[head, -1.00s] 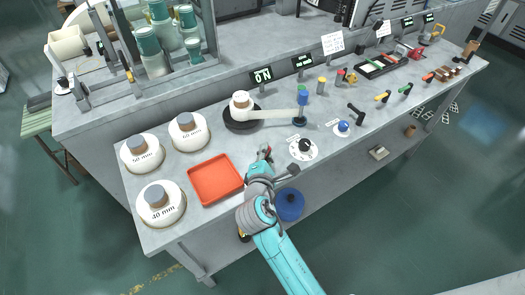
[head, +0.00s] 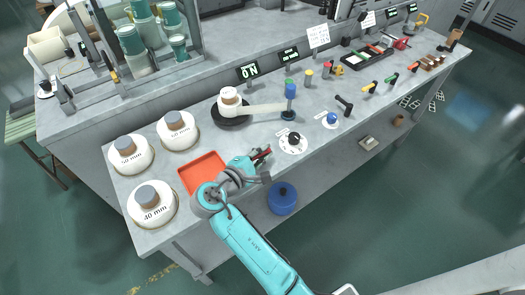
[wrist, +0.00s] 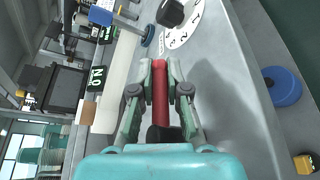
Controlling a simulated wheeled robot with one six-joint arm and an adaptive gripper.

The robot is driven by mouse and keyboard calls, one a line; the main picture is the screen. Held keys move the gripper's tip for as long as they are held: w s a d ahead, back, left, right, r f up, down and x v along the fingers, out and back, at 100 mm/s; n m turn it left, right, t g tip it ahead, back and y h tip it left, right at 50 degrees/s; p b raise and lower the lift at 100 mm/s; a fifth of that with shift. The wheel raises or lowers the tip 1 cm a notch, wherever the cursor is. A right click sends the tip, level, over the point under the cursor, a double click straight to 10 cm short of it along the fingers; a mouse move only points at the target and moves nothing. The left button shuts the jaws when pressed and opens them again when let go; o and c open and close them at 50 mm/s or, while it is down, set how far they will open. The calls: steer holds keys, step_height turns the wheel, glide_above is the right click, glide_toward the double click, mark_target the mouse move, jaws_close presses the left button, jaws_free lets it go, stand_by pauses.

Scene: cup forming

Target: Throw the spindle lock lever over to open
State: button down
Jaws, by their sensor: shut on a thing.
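A red lever (wrist: 160,95) lies between the two fingers of my gripper (wrist: 159,72) in the wrist view. It has a dark end (wrist: 162,133) close to the palm. My gripper is shut on the red lever. In the head view my gripper (head: 255,161) is at the bench's front edge, right of the orange-red tray and left of the black-knobbed dial. A bit of the red lever (head: 262,153) shows there at the fingers. The fingers and wrist hide most of it, and its pivot cannot be made out.
The dial (head: 293,142) stands just right of my gripper. The tray (head: 190,183) is on the left. A white piece on a black wheel (head: 228,117), with a pale arm and a blue-topped post (head: 290,95), stands behind. A display (head: 248,71) reads ON. A blue round container (head: 283,198) is below.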

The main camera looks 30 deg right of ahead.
stand_by(0.3)
steer(key=c, duration=1.2)
jaws_free()
steer(key=shift+o, duration=0.2)
steer(key=v, duration=1.2)
